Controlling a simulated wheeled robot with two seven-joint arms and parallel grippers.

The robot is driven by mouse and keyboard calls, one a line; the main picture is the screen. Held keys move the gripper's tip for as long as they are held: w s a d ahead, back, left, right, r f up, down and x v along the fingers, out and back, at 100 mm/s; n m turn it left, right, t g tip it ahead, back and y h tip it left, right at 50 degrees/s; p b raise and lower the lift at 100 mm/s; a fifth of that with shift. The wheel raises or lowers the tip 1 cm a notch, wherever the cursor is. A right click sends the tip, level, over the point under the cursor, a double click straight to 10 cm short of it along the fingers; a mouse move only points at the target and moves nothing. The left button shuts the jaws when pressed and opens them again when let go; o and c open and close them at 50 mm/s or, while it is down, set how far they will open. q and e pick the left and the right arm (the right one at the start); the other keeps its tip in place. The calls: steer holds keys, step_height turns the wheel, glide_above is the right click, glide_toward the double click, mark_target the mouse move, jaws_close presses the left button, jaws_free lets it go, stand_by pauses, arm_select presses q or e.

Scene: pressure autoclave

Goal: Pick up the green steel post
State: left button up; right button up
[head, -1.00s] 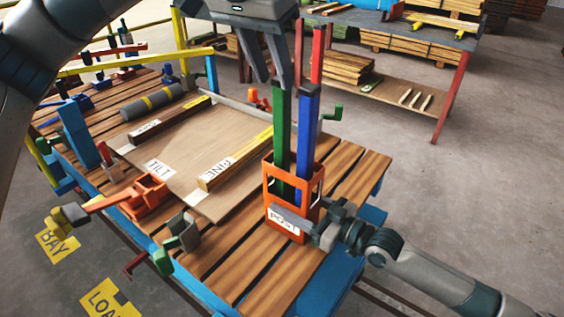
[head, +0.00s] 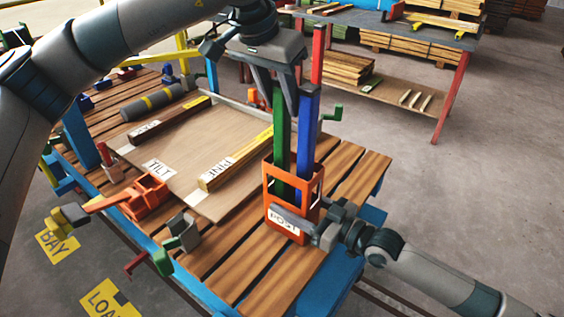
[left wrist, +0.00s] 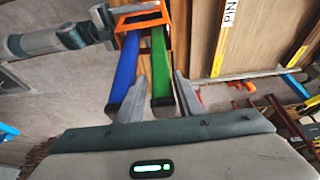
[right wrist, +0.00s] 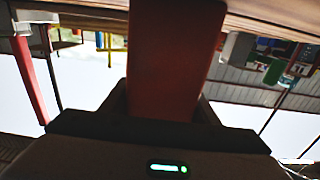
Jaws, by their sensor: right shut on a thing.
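The green steel post (head: 279,130) stands upright in the orange holder (head: 268,190) labelled POST, beside a blue post (head: 306,135). My left gripper (head: 277,100) is open, pointing down, with its fingers on either side of the green post's upper end. The left wrist view shows the green post (left wrist: 160,65) between the two fingertips (left wrist: 155,95), with one finger overlapping the blue post (left wrist: 123,75). A gap shows beside the green post. My right gripper (head: 300,224) is shut on the holder's lower part; its wall (right wrist: 170,60) fills the right wrist view between the fingers.
The slatted table (head: 345,200) also bears a board (head: 185,175) with a PINE bar (head: 236,160), a grey cylinder (head: 152,103) and orange and green clamps. A shelf bench (head: 400,75) stands behind.

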mark_target(286, 114)
arm_select(q)
steer(key=shift+w+x, duration=0.2)
steer(key=shift+x, duration=2.4)
steer(key=shift+r, duration=0.1)
jaws_close()
